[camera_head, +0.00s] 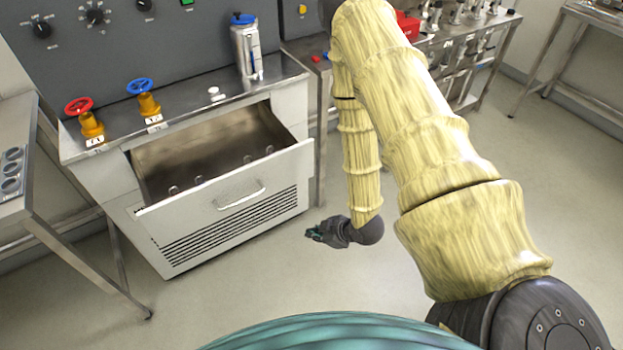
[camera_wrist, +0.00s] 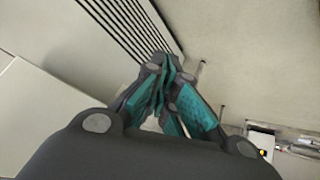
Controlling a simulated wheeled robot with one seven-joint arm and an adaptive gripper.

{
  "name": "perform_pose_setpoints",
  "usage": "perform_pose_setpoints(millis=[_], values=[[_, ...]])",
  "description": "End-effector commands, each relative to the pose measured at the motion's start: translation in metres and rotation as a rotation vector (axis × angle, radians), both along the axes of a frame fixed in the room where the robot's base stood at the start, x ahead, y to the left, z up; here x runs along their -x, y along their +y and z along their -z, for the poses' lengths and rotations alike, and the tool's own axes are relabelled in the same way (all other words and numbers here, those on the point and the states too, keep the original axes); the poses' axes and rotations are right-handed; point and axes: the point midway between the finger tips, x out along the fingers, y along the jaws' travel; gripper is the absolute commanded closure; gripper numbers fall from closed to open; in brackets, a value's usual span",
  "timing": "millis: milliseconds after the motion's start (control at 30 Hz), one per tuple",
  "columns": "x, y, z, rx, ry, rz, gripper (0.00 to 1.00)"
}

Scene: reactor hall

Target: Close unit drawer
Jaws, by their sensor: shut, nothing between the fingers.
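The unit drawer (camera_head: 228,187) is pulled out of the white unit below the metal worktop. Its front panel has a silver handle (camera_head: 241,196), and the inside looks empty apart from several small round marks or fittings on the inner front. My gripper (camera_head: 314,234) is shut and empty. In the head view it is to the right of the drawer front, lower than the handle. In the wrist view my gripper's teal fingertips (camera_wrist: 166,72) are together near the dark slotted vent (camera_wrist: 125,25) of the unit. Whether the fingertips touch the unit cannot be told.
On the worktop (camera_head: 185,107) are a red valve (camera_head: 84,117), a blue valve (camera_head: 145,97) and a silver canister (camera_head: 247,48). A steel table (camera_head: 22,165) stands at left. A bench with metal fittings (camera_head: 465,40) is at back right. The floor (camera_head: 560,190) at right is clear.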

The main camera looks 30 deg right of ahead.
Motion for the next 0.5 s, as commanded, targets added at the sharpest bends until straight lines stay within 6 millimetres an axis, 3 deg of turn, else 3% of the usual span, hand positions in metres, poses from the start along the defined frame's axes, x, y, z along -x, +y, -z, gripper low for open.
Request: perform_pose_setpoints(millis=[33, 100, 233, 367, 500], values=[[-0.02, -0.015, 0.0, 0.022, -0.106, -0.075, 1.0], [-0.041, -0.031, -0.011, 0.062, -0.252, -0.192, 1.0], [-0.067, -0.062, -0.035, 0.155, -0.527, -0.39, 1.0], [-0.073, -0.092, -0.059, 0.26, -0.795, -0.562, 1.0], [-0.063, -0.121, -0.08, 0.365, -1.04, -0.7, 1.0]])
